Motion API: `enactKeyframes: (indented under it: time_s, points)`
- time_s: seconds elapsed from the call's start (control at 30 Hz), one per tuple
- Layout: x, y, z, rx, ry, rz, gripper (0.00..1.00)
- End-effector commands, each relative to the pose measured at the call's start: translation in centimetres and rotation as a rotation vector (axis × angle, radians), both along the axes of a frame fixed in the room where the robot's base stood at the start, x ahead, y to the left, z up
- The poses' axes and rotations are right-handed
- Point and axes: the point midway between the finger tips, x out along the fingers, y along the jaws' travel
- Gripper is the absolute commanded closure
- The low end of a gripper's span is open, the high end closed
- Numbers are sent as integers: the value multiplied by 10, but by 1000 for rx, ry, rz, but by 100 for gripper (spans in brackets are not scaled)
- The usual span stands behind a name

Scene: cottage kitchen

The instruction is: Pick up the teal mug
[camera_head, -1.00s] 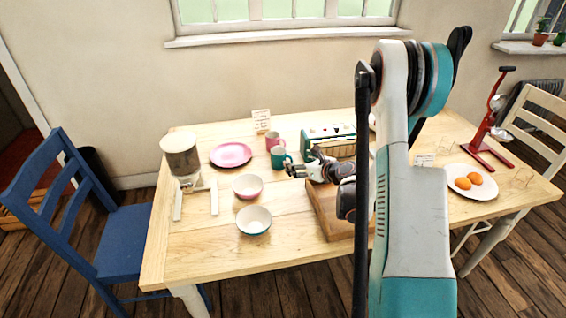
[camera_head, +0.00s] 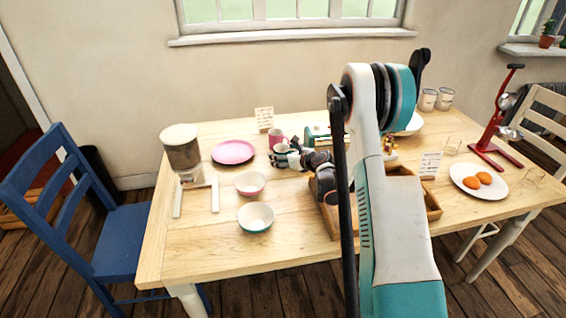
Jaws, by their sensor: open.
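The teal mug (camera_head: 281,149) stands on the wooden table, just in front of a pink mug (camera_head: 276,136). My gripper (camera_head: 284,158) is open at the teal mug, with its fingers over the mug's front and right side. The fingers hide part of the mug, and I cannot tell whether they touch it. My arm reaches in from the right and covers the middle of the table.
A pink plate (camera_head: 233,152) and two bowls, one pink (camera_head: 250,183) and one teal (camera_head: 256,217), lie left of the gripper. A teal toaster (camera_head: 318,134) stands close behind right. A wooden tray (camera_head: 432,206) lies partly behind my arm.

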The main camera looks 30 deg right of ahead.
Motion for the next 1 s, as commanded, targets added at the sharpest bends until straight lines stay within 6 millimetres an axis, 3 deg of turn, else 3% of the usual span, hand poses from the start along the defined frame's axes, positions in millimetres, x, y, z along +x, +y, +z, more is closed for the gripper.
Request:
enactKeyframes:
  time_s: [0.3, 0.53, 1.0]
  points:
    - [9, 1, -3, 0, 0, -1, 25]
    - [8, 1, -3, 0, 0, -1, 78]
    - [8, 1, 6, 0, 0, -1, 78]
